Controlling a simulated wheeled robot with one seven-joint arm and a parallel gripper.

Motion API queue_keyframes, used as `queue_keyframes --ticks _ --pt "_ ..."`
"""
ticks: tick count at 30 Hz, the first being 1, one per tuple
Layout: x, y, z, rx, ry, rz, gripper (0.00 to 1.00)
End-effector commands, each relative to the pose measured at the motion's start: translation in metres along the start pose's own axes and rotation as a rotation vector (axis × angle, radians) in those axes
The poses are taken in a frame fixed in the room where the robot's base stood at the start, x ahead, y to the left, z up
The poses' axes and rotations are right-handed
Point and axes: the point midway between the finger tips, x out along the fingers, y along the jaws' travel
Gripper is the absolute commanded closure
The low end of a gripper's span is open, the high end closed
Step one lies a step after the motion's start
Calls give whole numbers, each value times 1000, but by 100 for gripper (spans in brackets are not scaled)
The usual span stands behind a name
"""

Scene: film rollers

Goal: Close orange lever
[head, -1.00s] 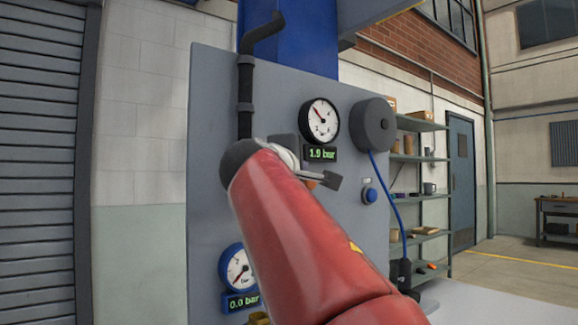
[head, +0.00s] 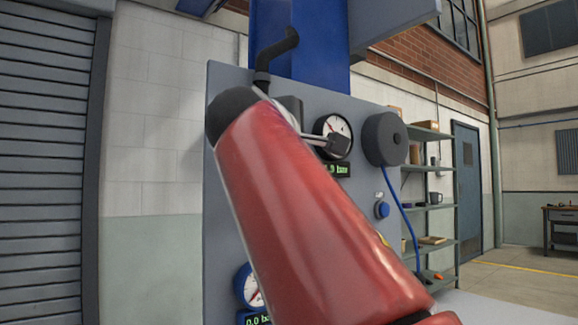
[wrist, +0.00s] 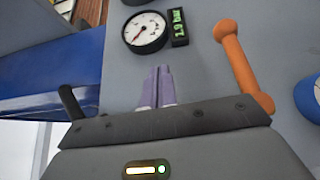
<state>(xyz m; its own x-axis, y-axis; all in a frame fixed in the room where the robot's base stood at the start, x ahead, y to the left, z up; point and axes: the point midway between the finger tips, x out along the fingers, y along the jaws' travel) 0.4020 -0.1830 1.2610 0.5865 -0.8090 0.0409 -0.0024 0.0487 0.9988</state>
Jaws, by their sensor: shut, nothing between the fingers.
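The orange lever (wrist: 240,62) shows in the wrist view, right of my gripper, running from a rounded end at the top down to a thicker end beside the gripper body. My gripper (wrist: 157,72) has its two pale purple fingers together, with nothing between them. The fingers are apart from the lever in the picture and point towards the panel below the gauge. In the head view my red arm hides the lever and most of the gripper.
A grey panel (head: 228,85) carries an upper gauge (head: 334,128), also in the wrist view (wrist: 146,33) beside a 1.9 bar display (wrist: 178,24). A lower gauge (head: 247,285), a blue button (head: 382,210), a round dark reel (head: 385,139) and a blue hose (head: 400,205) are nearby.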

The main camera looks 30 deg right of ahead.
Motion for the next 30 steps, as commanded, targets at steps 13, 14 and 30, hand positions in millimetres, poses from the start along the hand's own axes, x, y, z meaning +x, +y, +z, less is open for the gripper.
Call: queue_keyframes --ticks 13,14,30 --pt "-25 24 7 -1 0 -2 100" --pt "-25 24 7 -1 0 -2 100" --pt "-25 24 7 0 0 -1 100"
